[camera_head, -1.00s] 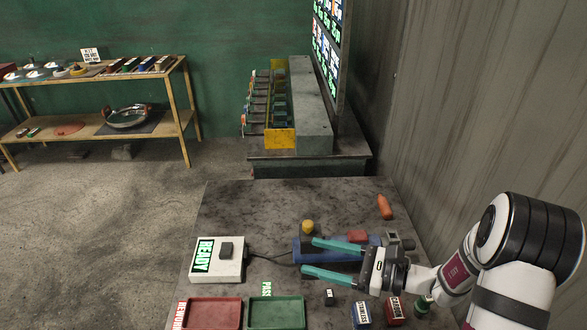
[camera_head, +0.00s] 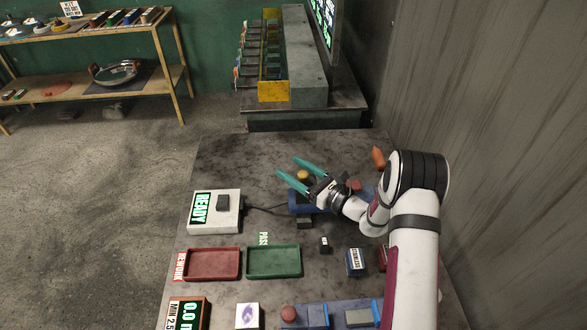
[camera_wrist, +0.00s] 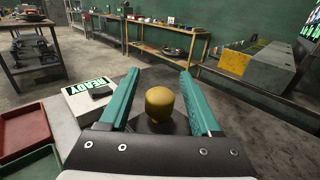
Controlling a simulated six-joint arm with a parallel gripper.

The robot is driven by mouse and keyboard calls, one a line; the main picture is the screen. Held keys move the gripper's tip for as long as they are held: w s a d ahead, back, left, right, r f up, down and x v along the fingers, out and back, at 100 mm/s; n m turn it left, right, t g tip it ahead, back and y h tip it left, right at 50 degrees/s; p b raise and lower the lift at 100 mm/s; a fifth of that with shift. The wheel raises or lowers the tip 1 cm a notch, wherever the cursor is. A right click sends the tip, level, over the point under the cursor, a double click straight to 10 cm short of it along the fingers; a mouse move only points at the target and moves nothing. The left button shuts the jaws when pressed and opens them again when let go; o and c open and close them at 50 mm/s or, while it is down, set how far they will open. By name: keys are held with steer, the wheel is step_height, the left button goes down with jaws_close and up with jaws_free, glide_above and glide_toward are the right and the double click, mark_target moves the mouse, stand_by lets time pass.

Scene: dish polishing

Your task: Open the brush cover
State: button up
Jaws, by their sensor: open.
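My gripper (camera_head: 288,166) has two teal fingers spread apart with nothing held between them. A yellow rounded knob (camera_head: 303,176) on a dark base shows between the fingers. In the wrist view the knob (camera_wrist: 160,103) stands between the open fingers, and I see no contact. A blue device (camera_head: 299,207) with a red knob (camera_head: 354,185) lies under and behind my wrist, which partly hides it. I cannot tell which part is the brush cover.
A white box reading READY (camera_head: 214,211) stands left, with a cable towards the blue device. Red (camera_head: 212,264) and green (camera_head: 274,262) trays lie in front. An orange object (camera_head: 378,157) lies at the right. The back left of the table is clear.

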steer(key=shift+w+a, duration=0.15)
steer(key=shift+c, duration=0.2)
jaws_close()
stand_by(1.2)
